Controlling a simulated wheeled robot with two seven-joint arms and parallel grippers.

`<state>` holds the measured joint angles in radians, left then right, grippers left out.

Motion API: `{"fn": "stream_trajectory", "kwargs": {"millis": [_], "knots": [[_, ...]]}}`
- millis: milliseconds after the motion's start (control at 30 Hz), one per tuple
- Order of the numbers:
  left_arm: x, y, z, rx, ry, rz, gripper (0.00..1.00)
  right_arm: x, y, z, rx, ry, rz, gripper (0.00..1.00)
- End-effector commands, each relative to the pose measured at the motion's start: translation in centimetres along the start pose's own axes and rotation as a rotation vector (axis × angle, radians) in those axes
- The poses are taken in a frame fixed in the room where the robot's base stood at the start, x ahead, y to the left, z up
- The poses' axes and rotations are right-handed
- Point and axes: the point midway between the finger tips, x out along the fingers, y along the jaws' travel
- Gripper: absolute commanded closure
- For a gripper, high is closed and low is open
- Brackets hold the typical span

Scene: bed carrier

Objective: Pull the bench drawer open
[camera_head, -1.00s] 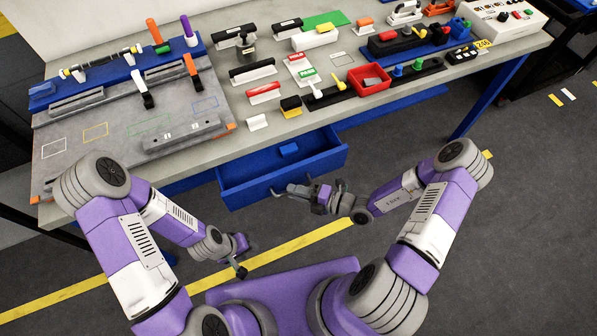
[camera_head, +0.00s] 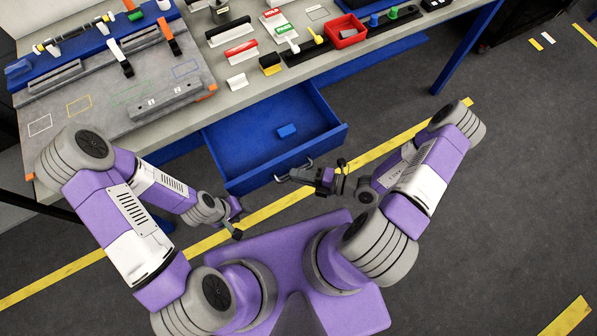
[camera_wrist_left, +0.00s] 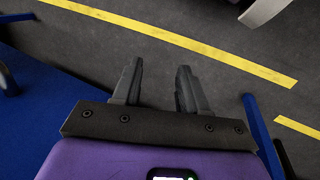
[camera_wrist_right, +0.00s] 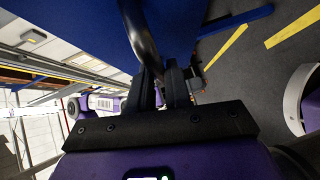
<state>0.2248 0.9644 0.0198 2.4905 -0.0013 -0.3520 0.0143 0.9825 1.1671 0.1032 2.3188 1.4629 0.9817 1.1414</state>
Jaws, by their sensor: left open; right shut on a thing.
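The blue bench drawer (camera_head: 240,129) stands well out from under the grey workbench (camera_head: 222,95), with a small blue block (camera_head: 287,130) inside. Its curved metal handle (camera_head: 293,172) is on the drawer front. My right gripper (camera_head: 291,176) is at the handle; in the right wrist view its fingers (camera_wrist_right: 167,90) are shut on the dark handle bar (camera_wrist_right: 138,35), in front of the blue drawer face. My left gripper (camera_head: 237,222) is left of the handle and apart from the drawer. In the left wrist view its fingers (camera_wrist_left: 158,85) are apart and empty above the floor.
The bench top holds a grey fixture (camera_head: 150,105), a red bin (camera_head: 346,30) and several labelled blocks. A blue bench leg (camera_head: 466,47) stands at the right. Open grey floor with yellow lines (camera_head: 275,208) lies in front of the bench.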

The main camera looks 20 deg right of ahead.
Motion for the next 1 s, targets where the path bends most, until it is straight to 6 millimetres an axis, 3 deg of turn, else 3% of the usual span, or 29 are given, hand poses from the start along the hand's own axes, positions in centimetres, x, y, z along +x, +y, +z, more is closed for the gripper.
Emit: {"fn": "stream_trajectory", "kwargs": {"millis": [67,100,233,567,1000], "knots": [[0.0,0.0,0.0,0.0,0.0,0.0,0.57,0.0,0.0,0.0,0.0,0.0,0.0,1.0],[0.0,0.0,0.0,0.0,0.0,0.0,0.57,0.0,0.0,0.0,0.0,0.0,0.0,0.81],[0.0,0.0,0.0,0.0,0.0,0.0,0.57,0.0,0.0,0.0,0.0,0.0,0.0,0.61],[0.0,0.0,0.0,0.0,0.0,0.0,0.57,-0.3,0.0,0.1,-0.001,-0.001,-0.001,0.6],[-0.7,0.3,0.0,0.0,0.0,0.0,0.57,-6.7,0.0,0.1,-0.003,-0.002,-0.002,0.6]]}}
